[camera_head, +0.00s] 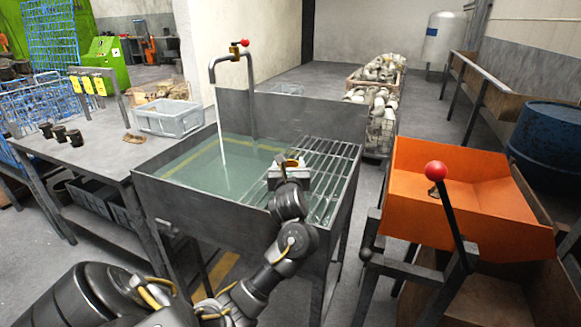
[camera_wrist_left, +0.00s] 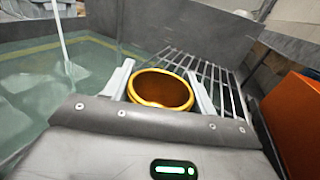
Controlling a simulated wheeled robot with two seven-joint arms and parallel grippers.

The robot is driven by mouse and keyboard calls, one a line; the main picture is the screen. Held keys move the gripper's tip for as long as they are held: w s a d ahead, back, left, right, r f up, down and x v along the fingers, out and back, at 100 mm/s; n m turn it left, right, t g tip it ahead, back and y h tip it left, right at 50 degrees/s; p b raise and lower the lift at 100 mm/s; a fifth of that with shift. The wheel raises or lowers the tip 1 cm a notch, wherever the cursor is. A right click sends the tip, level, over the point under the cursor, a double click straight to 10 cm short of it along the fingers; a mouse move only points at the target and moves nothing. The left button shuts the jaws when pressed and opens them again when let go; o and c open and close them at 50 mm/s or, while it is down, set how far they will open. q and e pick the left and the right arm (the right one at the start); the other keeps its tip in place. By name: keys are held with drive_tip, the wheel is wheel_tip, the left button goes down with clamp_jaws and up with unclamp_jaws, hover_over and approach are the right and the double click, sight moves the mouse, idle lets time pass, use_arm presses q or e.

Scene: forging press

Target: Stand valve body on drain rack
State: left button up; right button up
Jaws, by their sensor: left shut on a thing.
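My left gripper (camera_head: 290,174) is over the sink, at the left edge of the drain rack (camera_head: 327,165), a set of parallel metal bars on the sink's right side. It is shut on the valve body (camera_head: 291,162), whose round brass-coloured opening faces up. In the left wrist view the valve body (camera_wrist_left: 161,88) sits between the two grey fingers, with the rack bars (camera_wrist_left: 205,72) behind and to the right. The valve body's lower part is hidden, so I cannot tell whether it touches the rack. My right gripper is not in view.
Water runs from the tap (camera_head: 230,55) into the water-filled basin (camera_head: 205,168). A workbench (camera_head: 90,150) with a grey crate (camera_head: 169,117) and several dark parts stands left. An orange chute (camera_head: 460,190) with a red-knobbed lever (camera_head: 436,171) stands right. The rack bars look clear.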

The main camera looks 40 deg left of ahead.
use_arm(q)
drive_tip(key=shift+s+a+r, duration=0.1)
drive_tip(key=shift+s, duration=0.05)
drive_tip(key=o, duration=1.3)
drive_tip(key=shift+c, duration=0.2)
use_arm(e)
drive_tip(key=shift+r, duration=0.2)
use_arm(q)
drive_tip(key=v, duration=1)
drive_tip(key=shift+s+d, duration=0.2)
drive_tip(key=shift+d, duration=0.2)
drive_tip(key=shift+s+d, duration=0.35)
drive_tip(key=shift+s, duration=0.05)
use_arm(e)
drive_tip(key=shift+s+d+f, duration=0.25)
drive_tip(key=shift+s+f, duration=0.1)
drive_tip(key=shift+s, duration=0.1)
use_arm(q)
drive_tip(key=shift+s, duration=0.1)
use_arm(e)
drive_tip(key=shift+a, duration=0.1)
